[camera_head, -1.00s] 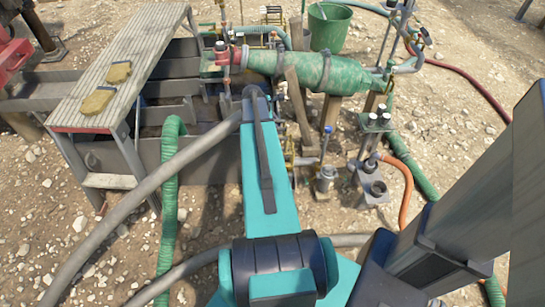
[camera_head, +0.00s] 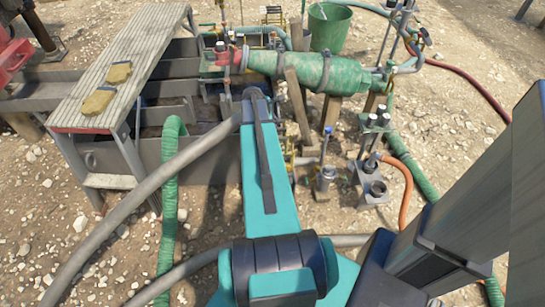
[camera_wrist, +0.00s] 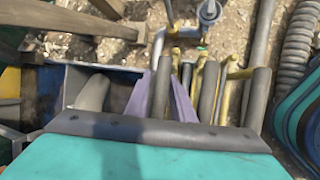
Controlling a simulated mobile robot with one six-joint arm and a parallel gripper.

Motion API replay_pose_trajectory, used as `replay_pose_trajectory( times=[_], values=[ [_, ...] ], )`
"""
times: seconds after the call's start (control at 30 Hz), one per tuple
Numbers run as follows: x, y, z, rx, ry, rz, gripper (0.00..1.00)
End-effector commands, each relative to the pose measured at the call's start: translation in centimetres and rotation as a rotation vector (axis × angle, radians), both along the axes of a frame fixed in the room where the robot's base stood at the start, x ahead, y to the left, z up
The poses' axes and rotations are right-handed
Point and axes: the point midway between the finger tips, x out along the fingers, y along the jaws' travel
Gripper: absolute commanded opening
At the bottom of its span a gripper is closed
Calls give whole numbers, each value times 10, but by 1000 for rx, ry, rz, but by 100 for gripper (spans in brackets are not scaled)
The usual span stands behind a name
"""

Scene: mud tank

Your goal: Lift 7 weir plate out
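The mud tank (camera_head: 205,155) stands left of centre in the head view as a grey metal trough with cross plates. Several grey cross plates show in it, one of them here (camera_head: 170,88); I cannot tell which is weir plate 7. My teal arm reaches up the middle of the head view, and its far end is over the tank's right end. I cannot tell whether anything is held.
A green vessel (camera_head: 300,68) and pipework lie behind and right. A green bucket (camera_head: 328,27) stands at the back. A green hose (camera_head: 168,200) and grey hoses cross the gravel.

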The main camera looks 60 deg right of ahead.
Motion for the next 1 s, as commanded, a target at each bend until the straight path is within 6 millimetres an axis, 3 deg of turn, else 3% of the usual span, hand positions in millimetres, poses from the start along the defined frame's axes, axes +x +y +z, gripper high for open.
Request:
replay_pose_trajectory(
  times=[0.3,0.43,0.47,1.0],
  values=[
    [0,0,0,0,0,0,22],
    [0,0,0,0,0,0,1],
    [0,0,0,0,0,-1,0],
    [0,0,0,0,0,-1,0]
  ],
)
